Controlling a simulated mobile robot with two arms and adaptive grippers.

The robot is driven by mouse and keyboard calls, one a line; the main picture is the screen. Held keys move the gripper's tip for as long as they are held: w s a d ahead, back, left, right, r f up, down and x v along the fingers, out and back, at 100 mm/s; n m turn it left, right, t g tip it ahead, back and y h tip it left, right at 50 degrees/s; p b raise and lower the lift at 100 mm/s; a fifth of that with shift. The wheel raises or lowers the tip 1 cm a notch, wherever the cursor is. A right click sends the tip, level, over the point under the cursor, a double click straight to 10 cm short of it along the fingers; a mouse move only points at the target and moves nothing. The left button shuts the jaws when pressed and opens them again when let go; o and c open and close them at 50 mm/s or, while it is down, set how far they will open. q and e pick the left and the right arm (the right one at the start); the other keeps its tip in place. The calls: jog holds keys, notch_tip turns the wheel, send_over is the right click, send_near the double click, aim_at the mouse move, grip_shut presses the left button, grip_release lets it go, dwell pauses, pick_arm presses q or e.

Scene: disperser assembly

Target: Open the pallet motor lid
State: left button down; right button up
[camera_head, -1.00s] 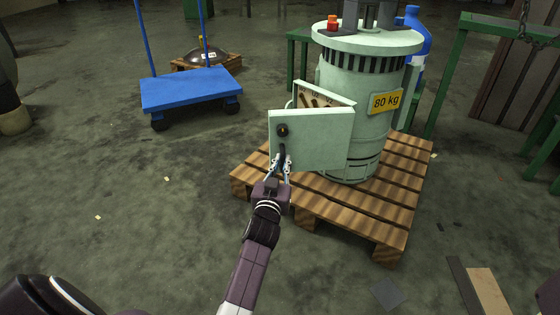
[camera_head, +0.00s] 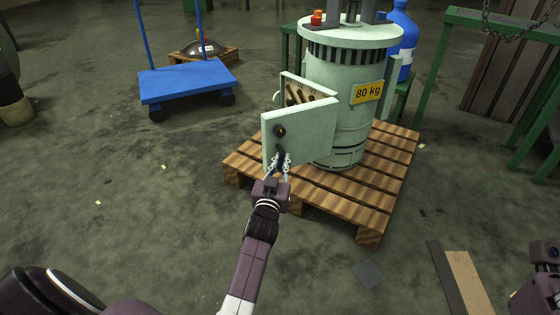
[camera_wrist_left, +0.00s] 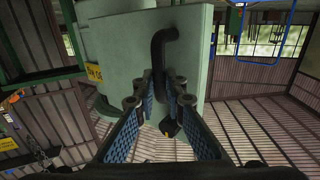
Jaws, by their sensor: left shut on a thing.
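The pale green motor (camera_head: 340,105) stands upright on a wooden pallet (camera_head: 385,185), with a yellow "80 kg" label. Its lid (camera_head: 305,135) is swung out from the body, partly open, and terminal parts show in the box behind it. My left gripper (camera_head: 280,165) is shut on the lid's dark handle (camera_head: 281,153). In the left wrist view the bent black handle (camera_wrist_left: 158,60) passes between the fingers (camera_wrist_left: 160,110) in front of the lid (camera_wrist_left: 130,50). Part of my right arm shows at the lower right, its fingertips not visible.
A blue cart (camera_head: 187,80) stands at the back left, near a dark domed part (camera_head: 205,47) on a small pallet. A blue bottle (camera_head: 401,40) and green frame (camera_head: 437,60) stand behind the motor. Boards (camera_head: 465,280) lie at right.

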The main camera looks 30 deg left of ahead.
pick_arm(q)
jog(key=shift+w+d+r, duration=0.3)
jog(key=shift+d, duration=0.25)
jog(key=c, duration=2.4)
grip_release()
jog(key=o, duration=0.4)
jog(key=shift+w+d+f, duration=0.2)
jog(key=shift+d, duration=0.05)
jog(key=shift+o, duration=0.2)
jog(key=shift+a, duration=0.15)
jog(key=shift+s+a, duration=0.15)
jog(key=shift+a, duration=0.15)
